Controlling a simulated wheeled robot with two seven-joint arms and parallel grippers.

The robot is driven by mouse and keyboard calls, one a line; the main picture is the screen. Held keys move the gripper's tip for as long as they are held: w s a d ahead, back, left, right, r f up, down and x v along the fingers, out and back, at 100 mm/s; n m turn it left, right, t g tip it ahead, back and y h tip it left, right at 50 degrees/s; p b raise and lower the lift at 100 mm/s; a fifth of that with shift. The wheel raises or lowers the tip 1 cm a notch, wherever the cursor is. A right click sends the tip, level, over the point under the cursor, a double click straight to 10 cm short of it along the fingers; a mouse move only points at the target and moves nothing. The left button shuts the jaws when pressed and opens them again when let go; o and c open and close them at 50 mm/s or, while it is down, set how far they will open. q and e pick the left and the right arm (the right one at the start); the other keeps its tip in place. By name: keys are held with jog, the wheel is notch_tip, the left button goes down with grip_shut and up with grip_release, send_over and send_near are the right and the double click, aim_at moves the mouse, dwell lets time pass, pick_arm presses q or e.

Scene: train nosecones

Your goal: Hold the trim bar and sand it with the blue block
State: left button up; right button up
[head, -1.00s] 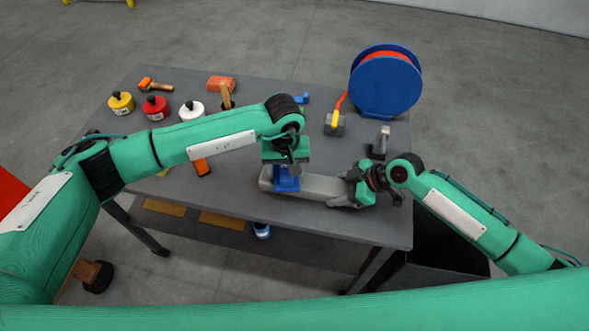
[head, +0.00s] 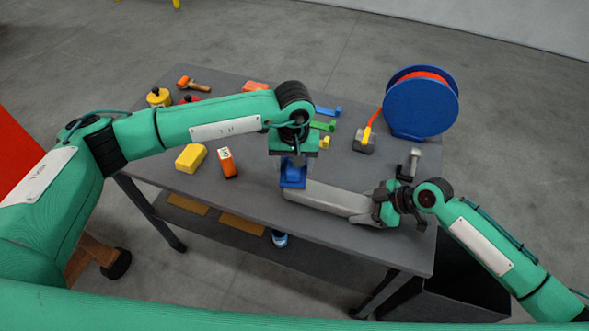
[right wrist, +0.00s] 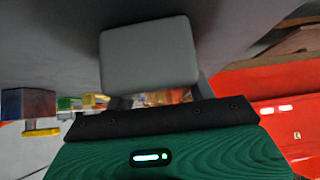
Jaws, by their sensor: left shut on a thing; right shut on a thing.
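The trim bar (head: 330,199) is a long grey bar lying along the front right of the table. My right gripper (head: 382,209) is shut on its right end. In the right wrist view the bar's grey end (right wrist: 150,53) sits between the fingers. The blue block (head: 293,173) is held in my left gripper (head: 293,158), which is shut on it from above. The block is at the bar's left end; whether it touches the bar I cannot tell. My left wrist hides the block's upper part.
On the table (head: 250,205) are a yellow block (head: 190,158), an orange item (head: 227,163), a hammer (head: 193,84), and blue and green brackets (head: 322,125). A blue reel (head: 420,103) stands at the back right. A grey tool (head: 409,163) lies behind my right gripper.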

pick_arm(q)
jog(key=shift+r, duration=1.7)
pick_arm(e)
jog(key=o, duration=0.9)
jog(key=v, duration=1.2)
jog(key=shift+d, duration=0.1)
